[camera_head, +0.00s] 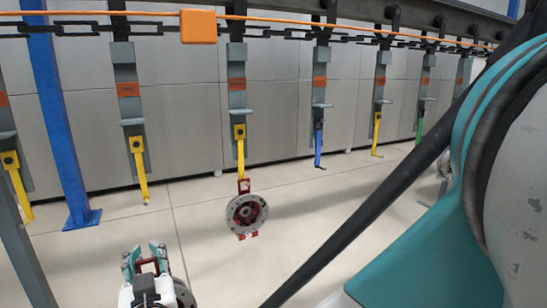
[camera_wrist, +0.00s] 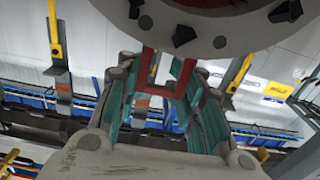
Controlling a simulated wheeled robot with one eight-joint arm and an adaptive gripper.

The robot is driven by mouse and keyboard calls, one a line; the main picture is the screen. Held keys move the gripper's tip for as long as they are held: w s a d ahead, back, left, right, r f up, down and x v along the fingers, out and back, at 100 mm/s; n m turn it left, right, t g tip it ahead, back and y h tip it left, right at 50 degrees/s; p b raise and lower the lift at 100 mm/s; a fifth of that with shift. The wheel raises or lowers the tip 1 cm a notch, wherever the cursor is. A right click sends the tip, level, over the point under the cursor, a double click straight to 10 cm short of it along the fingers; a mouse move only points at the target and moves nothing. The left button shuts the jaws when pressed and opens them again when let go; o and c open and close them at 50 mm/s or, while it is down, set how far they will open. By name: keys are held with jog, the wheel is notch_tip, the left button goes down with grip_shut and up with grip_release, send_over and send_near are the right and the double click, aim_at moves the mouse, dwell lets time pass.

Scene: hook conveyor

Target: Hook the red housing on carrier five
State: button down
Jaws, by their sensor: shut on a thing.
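My gripper (camera_head: 146,258) is at the lower left of the head view, with its teal-padded fingers shut on the red bracket of a red housing (camera_head: 164,264). The housing's grey round flange partly shows beside my wrist; the rest is hidden. In the wrist view the red bracket (camera_wrist: 149,67) sits between the fingers (camera_wrist: 160,92), and the grey flange (camera_wrist: 225,42) fills the top. Carriers with orange plates hang from the overhead chain; their numbers are too small to read. Yellow hooks (camera_head: 139,168) hang on several carriers. A second red housing (camera_head: 246,212) hangs from a yellow hook (camera_head: 240,148).
A blue hook (camera_head: 318,145) and a green hook (camera_head: 419,125) hang farther right. A blue post (camera_head: 59,115) stands on the floor at the left. An orange box (camera_head: 198,26) sits on the orange line. Open floor lies below the hooks. My arm covers the right side.

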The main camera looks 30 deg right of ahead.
jog(key=w, duration=0.7)
jog(key=shift+w+d+b, duration=0.2)
jog(key=shift+b, duration=0.1)
jog(key=shift+d, duration=0.1)
dwell(0.4)
